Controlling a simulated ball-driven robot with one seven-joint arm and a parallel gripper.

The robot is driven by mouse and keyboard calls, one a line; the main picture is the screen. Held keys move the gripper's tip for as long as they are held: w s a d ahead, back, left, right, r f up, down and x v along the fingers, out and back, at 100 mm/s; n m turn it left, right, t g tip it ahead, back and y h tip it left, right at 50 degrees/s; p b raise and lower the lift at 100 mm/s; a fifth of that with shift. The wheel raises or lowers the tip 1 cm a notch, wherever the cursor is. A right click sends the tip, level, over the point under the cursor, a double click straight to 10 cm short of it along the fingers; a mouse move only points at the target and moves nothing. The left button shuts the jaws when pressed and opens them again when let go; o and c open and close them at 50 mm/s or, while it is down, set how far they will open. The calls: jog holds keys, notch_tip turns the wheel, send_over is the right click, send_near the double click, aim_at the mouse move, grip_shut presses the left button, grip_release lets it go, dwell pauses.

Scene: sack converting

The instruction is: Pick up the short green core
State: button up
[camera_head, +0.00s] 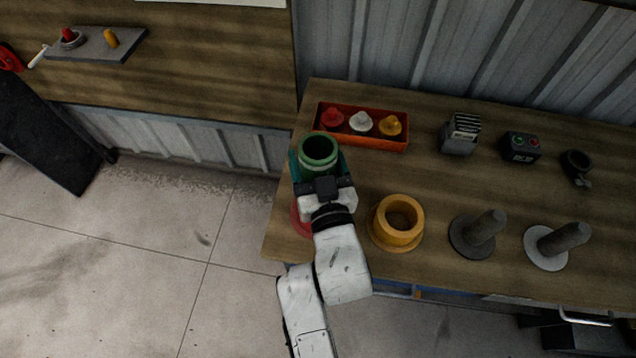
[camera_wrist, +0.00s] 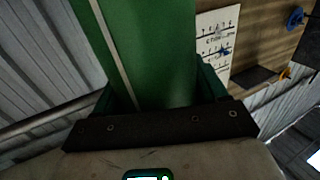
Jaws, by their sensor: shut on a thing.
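The short green core (camera_head: 319,148) is a hollow green cylinder with an open top, seen in the head view at the left end of the table. My gripper (camera_head: 322,175) is shut on it, with its fingers on either side of the core. In the wrist view the green core (camera_wrist: 150,50) fills the upper middle, between the two dark green fingers of my gripper (camera_wrist: 160,88). The core looks upright. Its lower end is hidden behind my gripper, so I cannot tell whether it touches anything below.
A red round piece (camera_head: 300,218) shows partly behind my gripper. A yellow ring core (camera_head: 398,222) stands close to its right. Two flanged posts (camera_head: 478,233) (camera_head: 556,244) stand further right. A red tray (camera_head: 362,127) with several coloured pieces lies behind. The middle of the wooden table (camera_head: 430,180) is clear.

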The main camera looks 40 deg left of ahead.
jog(key=c, duration=0.6)
jog(key=shift+r, duration=0.15)
